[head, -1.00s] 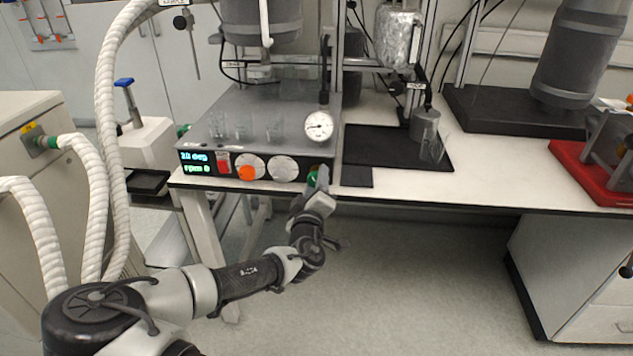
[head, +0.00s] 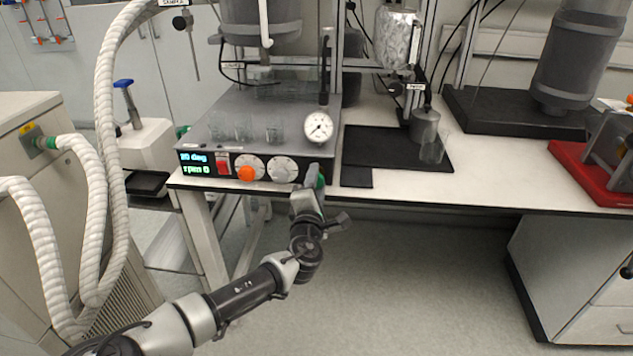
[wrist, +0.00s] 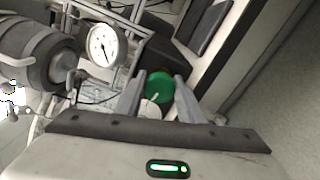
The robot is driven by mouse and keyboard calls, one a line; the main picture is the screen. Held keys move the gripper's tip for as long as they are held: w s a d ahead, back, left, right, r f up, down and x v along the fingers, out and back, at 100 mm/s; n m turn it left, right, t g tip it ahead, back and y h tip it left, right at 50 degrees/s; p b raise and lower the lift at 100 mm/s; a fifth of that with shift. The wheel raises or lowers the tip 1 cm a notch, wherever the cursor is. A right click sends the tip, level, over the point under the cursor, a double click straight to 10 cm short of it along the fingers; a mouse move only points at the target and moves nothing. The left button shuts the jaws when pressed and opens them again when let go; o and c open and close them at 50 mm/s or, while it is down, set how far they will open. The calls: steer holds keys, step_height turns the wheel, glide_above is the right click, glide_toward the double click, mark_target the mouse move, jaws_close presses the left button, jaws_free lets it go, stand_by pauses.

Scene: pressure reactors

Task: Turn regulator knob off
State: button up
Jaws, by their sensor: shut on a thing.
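A green knob (head: 321,182) sits at the right end of the control box's front panel. My gripper (head: 314,178) is at that end of the panel and partly hides the knob in the head view. In the wrist view the green knob (wrist: 159,88) lies between the two fingers of my gripper (wrist: 157,92), which is shut on it. Part of a white dial shows just below the knob there.
A round pressure gauge (head: 318,127) stands above the knob; it also shows in the wrist view (wrist: 103,46). Glass beakers (head: 274,130) stand on the box. A black mat (head: 385,148) lies to the right. The floor below the bench is open.

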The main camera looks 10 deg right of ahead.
steer(key=shift+n, duration=1.1)
steer(key=o, duration=1.1)
steer(key=shift+c, duration=0.2)
steer(key=shift+s, duration=0.1)
